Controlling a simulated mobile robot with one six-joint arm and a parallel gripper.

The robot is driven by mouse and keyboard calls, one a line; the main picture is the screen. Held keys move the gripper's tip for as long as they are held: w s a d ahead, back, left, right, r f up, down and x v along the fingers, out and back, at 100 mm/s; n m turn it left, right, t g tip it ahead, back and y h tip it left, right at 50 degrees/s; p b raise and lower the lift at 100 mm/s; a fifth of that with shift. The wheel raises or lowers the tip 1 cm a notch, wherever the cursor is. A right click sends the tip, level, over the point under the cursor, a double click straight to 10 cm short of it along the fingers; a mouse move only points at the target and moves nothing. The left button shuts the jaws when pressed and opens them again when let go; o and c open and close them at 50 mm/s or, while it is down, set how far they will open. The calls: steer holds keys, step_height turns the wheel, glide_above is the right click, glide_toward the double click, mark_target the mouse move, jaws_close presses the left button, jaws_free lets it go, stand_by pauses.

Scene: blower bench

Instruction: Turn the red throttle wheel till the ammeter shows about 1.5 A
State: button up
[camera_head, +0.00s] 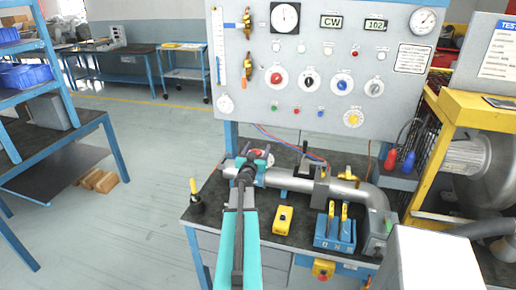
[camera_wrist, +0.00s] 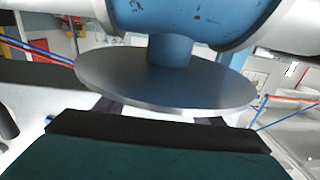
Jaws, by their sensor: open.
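In the head view a small red wheel face with a pale rim (camera_head: 262,154) shows just behind my gripper (camera_head: 257,161), at the pipe over the bench; I take it for the throttle wheel. My gripper is open there, its dark fingers reaching toward the wheel and partly covering it. In the wrist view a grey disc (camera_wrist: 165,82) on a short blue stem hangs below a blue pipe body (camera_wrist: 185,20). The disc partly hides the fingers; contact cannot be told. A white dial (camera_head: 285,18) with a near-upright needle is on the panel; whether it is the ammeter is illegible.
The grey panel (camera_head: 310,105) carries several knobs, displays and another round gauge (camera_head: 423,20). A grey pipe (camera_head: 293,181) crosses the bench. A yellow box (camera_head: 283,218), a blue block with yellow levers (camera_head: 334,232) and a black-based yellow handle (camera_head: 195,203) stand nearby.

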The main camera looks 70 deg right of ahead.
steer(key=shift+d, duration=0.25)
steer(key=shift+w, duration=0.1)
steer(key=c, duration=1.1)
steer(key=shift+o, duration=0.2)
steer(key=t+b, duration=0.1)
steer(key=b, duration=0.3)
steer(key=n+t+b, duration=0.1)
steer(key=b, duration=0.2)
steer(key=shift+w+r+b, duration=0.15)
steer(key=shift+w+b, duration=0.2)
steer(key=shift+w, duration=0.05)
steer(key=t+b, duration=0.1)
steer(key=b, duration=0.2)
steer(key=n+b, duration=0.1)
steer(key=b, duration=0.2)
steer(key=shift+w+d+t+y+b, duration=0.15)
steer(key=shift+w+t+y+b, duration=0.1)
steer(key=shift+t+y+b, duration=0.15)
steer(key=b, duration=0.6)
steer(key=shift+f+n+t+b, duration=0.2)
steer(key=shift+n+t+b, duration=0.15)
steer(key=shift+n+t, duration=0.05)
